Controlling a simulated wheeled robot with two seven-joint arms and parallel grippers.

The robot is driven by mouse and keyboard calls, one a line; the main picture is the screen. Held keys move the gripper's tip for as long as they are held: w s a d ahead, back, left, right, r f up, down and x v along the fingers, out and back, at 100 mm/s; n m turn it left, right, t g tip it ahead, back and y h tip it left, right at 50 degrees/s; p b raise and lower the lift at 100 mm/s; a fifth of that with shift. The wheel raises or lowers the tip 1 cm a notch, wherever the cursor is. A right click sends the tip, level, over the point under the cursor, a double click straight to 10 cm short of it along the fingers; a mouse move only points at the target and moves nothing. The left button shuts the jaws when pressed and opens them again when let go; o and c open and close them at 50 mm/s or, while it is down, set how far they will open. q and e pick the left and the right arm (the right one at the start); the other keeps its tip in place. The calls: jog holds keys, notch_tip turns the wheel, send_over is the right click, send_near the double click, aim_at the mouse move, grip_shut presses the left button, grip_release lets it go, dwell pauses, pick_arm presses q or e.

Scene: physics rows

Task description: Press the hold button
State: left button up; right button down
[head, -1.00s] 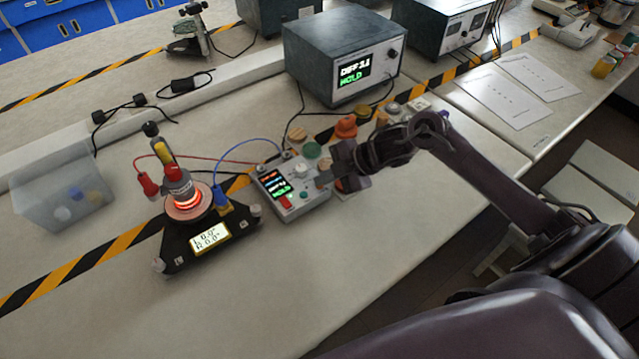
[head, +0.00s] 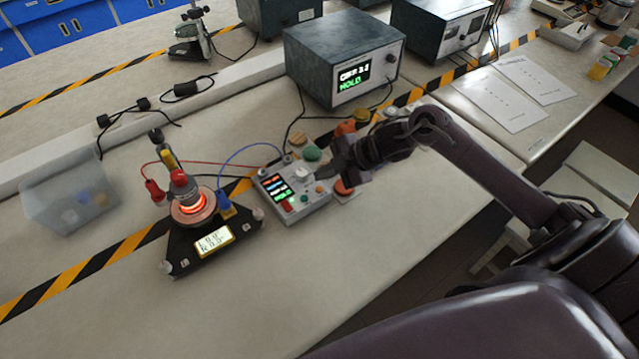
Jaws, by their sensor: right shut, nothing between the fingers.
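A small grey control box (head: 312,208) stands on the bench in the middle of the head view. It has a dark display (head: 277,190) with coloured lines, the lowest green, a white knob, a red switch and a small green button (head: 304,198). The box's right part is partly hidden by my right gripper. I cannot tell which control is the hold button. My right gripper (head: 325,176) is shut and empty, just above the box's right side; I cannot tell whether it touches. A larger instrument (head: 345,60) behind shows green "HOLD" on its screen (head: 352,79). My left gripper is not in view.
A black triangular stand (head: 182,254) with a glowing ring (head: 194,205) and wires stands left of the box. A clear bin (head: 58,215) is at far left. Coloured knobs, including a green one (head: 312,153), sit behind the gripper. The front bench is clear.

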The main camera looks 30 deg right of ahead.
notch_tip(320, 180, up, 3)
jog(key=shift+f+p, duration=0.1)
jog(key=shift+p, duration=0.8)
